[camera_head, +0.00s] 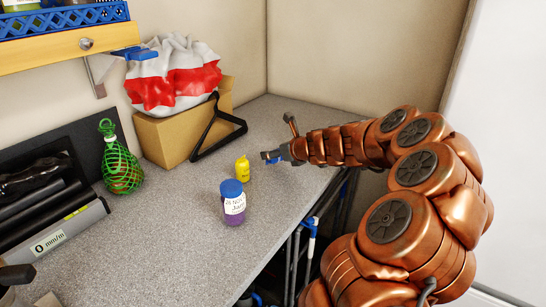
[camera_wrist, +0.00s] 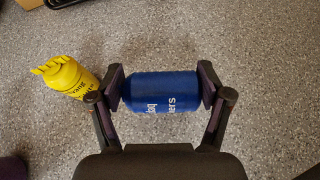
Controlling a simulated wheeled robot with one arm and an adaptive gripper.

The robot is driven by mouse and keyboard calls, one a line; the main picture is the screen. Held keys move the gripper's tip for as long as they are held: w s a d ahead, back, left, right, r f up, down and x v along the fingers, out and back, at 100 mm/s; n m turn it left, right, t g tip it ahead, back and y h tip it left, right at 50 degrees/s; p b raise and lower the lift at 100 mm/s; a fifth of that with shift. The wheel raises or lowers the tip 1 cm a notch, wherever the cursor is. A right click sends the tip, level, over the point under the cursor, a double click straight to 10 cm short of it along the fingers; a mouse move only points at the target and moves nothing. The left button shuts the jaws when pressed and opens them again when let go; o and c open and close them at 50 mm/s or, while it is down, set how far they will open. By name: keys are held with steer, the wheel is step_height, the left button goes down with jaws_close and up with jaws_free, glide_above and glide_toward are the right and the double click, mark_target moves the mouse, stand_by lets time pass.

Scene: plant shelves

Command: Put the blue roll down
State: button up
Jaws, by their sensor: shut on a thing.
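The blue roll (camera_wrist: 160,92) is a short dark blue cylinder with white lettering, lying crosswise between my fingers in the wrist view. My gripper (camera_wrist: 164,84) is shut on its two ends. In the head view my gripper (camera_head: 273,156) is over the grey speckled counter (camera_head: 190,205), near its right part, and only a small blue bit of the roll (camera_head: 267,155) shows there. I cannot tell whether the roll touches the counter or hangs just above it.
A yellow bottle (camera_head: 242,168) stands close to the left of my gripper. A blue-lidded jar (camera_head: 233,205) stands nearer the front edge. A cardboard box (camera_head: 165,140) with a black hanger (camera_head: 195,152) is behind left. A green net bag (camera_head: 122,172) is farther left.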

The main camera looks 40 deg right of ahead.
mark_target(274, 167)
steer(key=shift+w+d, duration=0.2)
steer(key=shift+w, duration=0.8)
steer(key=shift+f, duration=1.8)
steer(key=shift+f, duration=0.1)
steer(key=o, duration=1.2)
